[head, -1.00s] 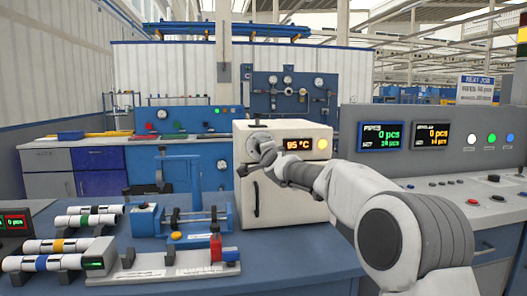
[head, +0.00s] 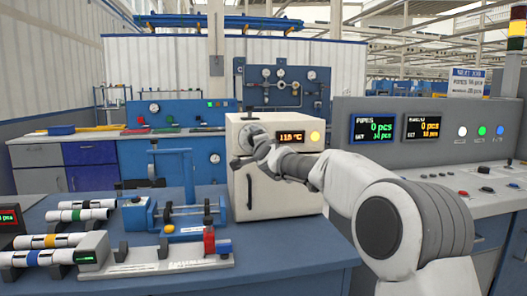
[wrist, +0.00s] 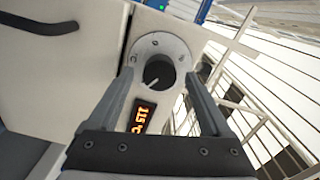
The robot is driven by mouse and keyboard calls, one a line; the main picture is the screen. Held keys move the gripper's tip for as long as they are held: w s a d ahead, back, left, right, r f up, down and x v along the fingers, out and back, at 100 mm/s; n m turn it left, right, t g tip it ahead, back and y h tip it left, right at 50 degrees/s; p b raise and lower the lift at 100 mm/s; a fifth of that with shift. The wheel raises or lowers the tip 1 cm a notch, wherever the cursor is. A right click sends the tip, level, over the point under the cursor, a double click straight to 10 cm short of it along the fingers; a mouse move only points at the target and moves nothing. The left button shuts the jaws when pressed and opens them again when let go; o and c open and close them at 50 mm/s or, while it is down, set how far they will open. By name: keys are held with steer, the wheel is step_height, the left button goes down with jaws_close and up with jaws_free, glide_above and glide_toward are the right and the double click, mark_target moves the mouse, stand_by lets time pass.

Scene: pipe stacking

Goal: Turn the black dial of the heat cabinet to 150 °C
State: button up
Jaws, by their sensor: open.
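The white heat cabinet (head: 283,195) stands on the blue bench, its door handle low on the left. Its orange display (head: 289,137) reads about 115 °C; the last digit is blurred. The display also shows sideways in the wrist view (wrist: 144,116). The black dial (wrist: 158,72) sits on a round grey plate, its pale pointer line visible. My gripper (wrist: 158,80) is open, one finger on either side of the dial, with visible gaps. In the head view my gripper (head: 250,148) is in front of the cabinet's upper left and hides the dial.
A yellow lamp (head: 315,136) is lit right of the display. A blue clamp fixture (head: 140,217) and several banded pipes (head: 80,212) lie to the left on the bench. A grey control panel (head: 420,125) stands to the right.

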steer(key=v, duration=1.6)
steer(key=shift+s, duration=0.25)
